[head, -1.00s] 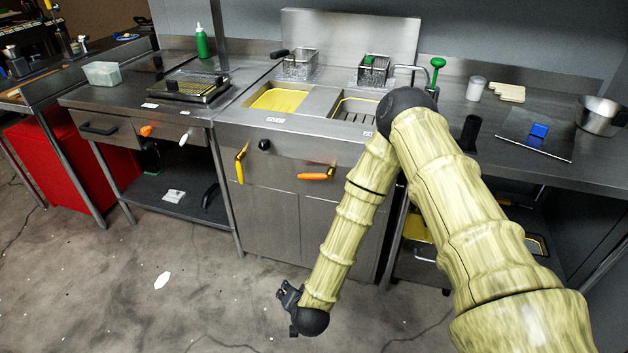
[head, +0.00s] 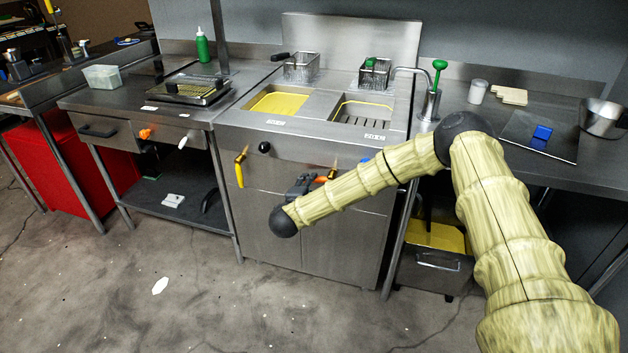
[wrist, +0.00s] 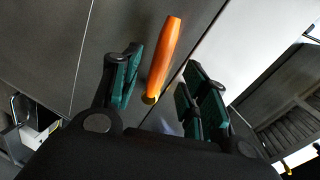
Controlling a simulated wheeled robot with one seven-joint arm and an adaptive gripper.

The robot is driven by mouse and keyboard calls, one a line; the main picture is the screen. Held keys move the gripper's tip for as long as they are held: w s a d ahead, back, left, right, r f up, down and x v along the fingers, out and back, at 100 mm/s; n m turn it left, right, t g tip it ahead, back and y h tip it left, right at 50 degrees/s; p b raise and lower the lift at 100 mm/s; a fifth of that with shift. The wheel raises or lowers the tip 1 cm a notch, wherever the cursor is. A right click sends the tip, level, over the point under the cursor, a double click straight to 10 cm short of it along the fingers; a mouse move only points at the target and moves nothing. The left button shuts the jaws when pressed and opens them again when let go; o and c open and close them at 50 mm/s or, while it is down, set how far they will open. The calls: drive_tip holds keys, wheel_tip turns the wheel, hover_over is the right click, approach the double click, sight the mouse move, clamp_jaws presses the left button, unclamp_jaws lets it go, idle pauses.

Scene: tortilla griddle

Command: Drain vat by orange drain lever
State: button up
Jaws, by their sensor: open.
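The orange drain lever (wrist: 165,55) shows in the wrist view, its handle lying between the two open fingers of my gripper (wrist: 160,90). I see a gap on both sides of the handle. In the head view my gripper (head: 302,184) is at the fryer cabinet front, partly covering the orange lever (head: 322,179). The right vat (head: 362,113) has a dark slotted grate with yellow around it. The left vat (head: 277,103) shows a flat yellow surface. A yellow lever (head: 239,173) hangs down at the left of the cabinet front.
A black knob (head: 264,147) sits on the front panel and a blue one (head: 364,160) shows right of the orange lever. Two wire baskets (head: 300,66) stand behind the vats. A bin with yellow inside (head: 436,236) is under the right counter.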

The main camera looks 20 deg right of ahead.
drive_tip(key=shift+x, duration=2.7)
clamp_jaws()
